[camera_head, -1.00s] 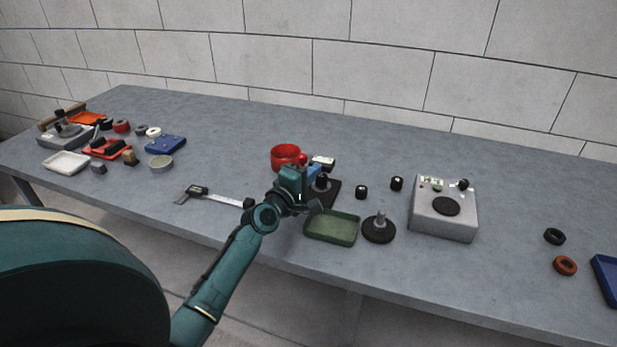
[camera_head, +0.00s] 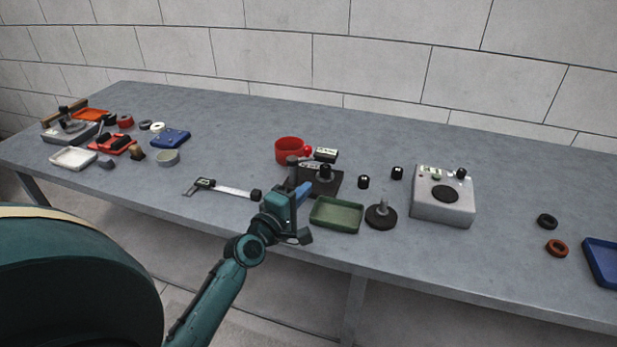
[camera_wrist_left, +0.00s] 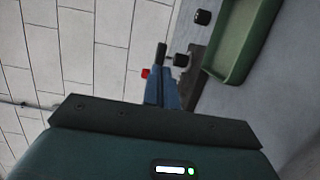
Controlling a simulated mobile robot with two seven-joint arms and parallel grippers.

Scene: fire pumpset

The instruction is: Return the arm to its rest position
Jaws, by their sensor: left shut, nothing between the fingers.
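My left arm comes in from the lower left in the head view. Its gripper (camera_head: 301,192) is over the front edge of the grey table, just left of the green tray (camera_head: 336,225). The blue fingers are shut and empty, and they also show in the left wrist view (camera_wrist_left: 162,82). In the wrist view the green tray (camera_wrist_left: 228,62) lies to the right of the fingers, apart from them. My right gripper is not in view.
Behind the gripper are a red mug (camera_head: 288,150) and a dark block fixture (camera_head: 328,181). A caliper (camera_head: 228,189) lies to the left. A black disc with a post (camera_head: 381,216) and a grey box (camera_head: 443,203) stand to the right. Table space between the caliper and the left-hand trays is clear.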

